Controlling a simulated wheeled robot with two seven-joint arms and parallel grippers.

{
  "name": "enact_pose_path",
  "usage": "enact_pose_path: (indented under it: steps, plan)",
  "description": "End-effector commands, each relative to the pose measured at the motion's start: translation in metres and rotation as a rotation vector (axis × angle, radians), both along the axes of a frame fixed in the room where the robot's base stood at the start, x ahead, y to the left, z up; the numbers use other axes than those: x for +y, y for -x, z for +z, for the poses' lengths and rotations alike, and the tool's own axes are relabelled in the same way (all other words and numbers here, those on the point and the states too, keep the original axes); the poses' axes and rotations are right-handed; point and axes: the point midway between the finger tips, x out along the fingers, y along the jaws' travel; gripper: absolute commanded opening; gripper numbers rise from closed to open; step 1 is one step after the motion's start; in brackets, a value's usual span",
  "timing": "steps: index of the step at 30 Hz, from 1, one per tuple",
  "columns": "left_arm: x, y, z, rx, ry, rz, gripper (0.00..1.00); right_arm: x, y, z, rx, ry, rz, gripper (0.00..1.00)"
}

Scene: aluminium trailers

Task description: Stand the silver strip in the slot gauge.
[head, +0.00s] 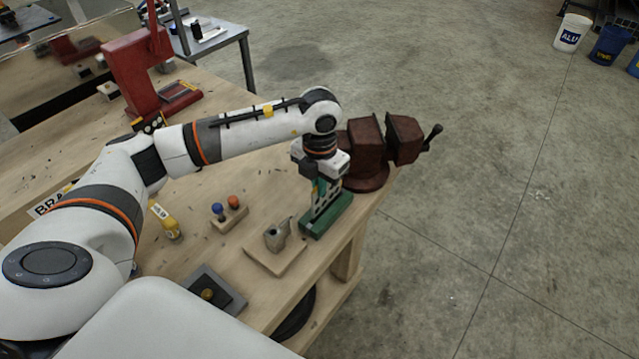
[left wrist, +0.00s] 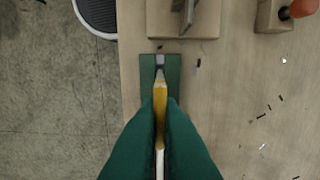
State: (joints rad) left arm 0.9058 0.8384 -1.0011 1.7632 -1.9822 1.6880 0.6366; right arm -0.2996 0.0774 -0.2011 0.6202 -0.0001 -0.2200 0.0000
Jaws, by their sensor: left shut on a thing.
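The slot gauge is a green block (head: 330,222) near the table's edge. It also shows in the left wrist view as a green plate (left wrist: 147,72) with a small silver-grey patch at its top middle. My left gripper (head: 324,208) points down, directly over the block. In the left wrist view its green fingers (left wrist: 160,108) are shut on a thin piece seen edge-on, most likely the silver strip. A narrow yellow part shows between the fingertips. The strip's lower end is hidden, so I cannot tell whether it sits in a slot. My right gripper is not in view.
A wooden board with a grey metal piece (head: 277,236) stands close to the gauge. A dark red vise (head: 368,150) is just behind my gripper. A small block with blue and orange knobs (head: 230,213) and a yellow bottle (head: 165,221) lie to the left.

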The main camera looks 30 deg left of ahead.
Motion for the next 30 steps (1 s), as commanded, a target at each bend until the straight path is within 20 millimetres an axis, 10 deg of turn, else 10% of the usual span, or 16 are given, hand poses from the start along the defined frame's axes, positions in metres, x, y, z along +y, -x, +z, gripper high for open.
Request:
enact_pose_path:
  steps: [30]
  plan:
    - [0.0001,-0.0001,-0.0002,-0.001,0.0,0.0,0.0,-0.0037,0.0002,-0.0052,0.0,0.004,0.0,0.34]
